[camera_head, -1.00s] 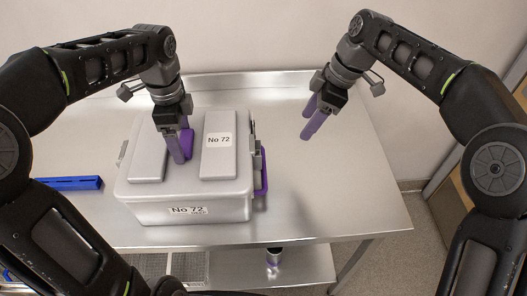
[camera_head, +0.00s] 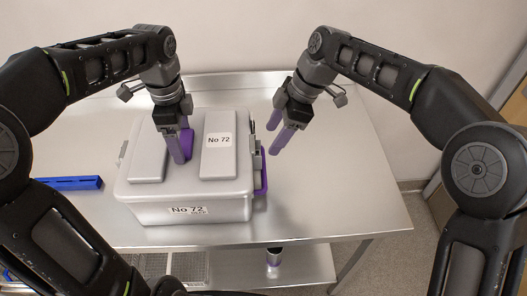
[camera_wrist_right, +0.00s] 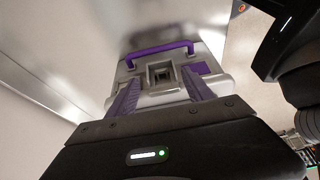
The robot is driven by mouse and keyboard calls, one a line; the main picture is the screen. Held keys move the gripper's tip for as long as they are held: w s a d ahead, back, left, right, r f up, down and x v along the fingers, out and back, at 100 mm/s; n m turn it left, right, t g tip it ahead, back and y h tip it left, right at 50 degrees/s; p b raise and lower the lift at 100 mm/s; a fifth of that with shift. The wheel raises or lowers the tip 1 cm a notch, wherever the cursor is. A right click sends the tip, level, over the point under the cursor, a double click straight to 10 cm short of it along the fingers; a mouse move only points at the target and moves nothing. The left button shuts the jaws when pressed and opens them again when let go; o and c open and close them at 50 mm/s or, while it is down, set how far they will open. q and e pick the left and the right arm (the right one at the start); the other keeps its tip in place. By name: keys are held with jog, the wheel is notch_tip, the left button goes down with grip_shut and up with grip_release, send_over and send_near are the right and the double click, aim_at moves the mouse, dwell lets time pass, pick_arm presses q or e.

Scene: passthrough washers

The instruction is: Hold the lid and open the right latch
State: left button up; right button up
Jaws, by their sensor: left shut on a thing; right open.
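A grey lidded container (camera_head: 190,211) with "No 72" labels stands on the steel table. Its lid (camera_head: 217,160) is on top, with two raised panels and a purple handle (camera_head: 186,143) between them. My left gripper (camera_head: 179,147) is shut on the lid handle. The right latch (camera_head: 257,160) is on the container's right side, beside a purple side handle (camera_head: 263,172). My right gripper (camera_head: 274,139) is open and empty, just right of that side and apart from it. In the right wrist view, the latch (camera_wrist_right: 161,76) and purple handle (camera_wrist_right: 160,49) lie between and beyond my fingers (camera_wrist_right: 163,99).
The steel table (camera_head: 340,190) is clear to the right of the container. A blue bar-shaped object (camera_head: 70,183) lies at the left. A wall stands behind the table. A lower shelf (camera_head: 300,266) shows beneath, with a small cylindrical object (camera_head: 273,258) near the table's front.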

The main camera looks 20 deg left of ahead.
aim_at(259, 159)
jog(key=x, duration=0.7)
jog(key=shift+f, duration=0.3)
jog(key=shift+c, duration=0.4)
grip_shut()
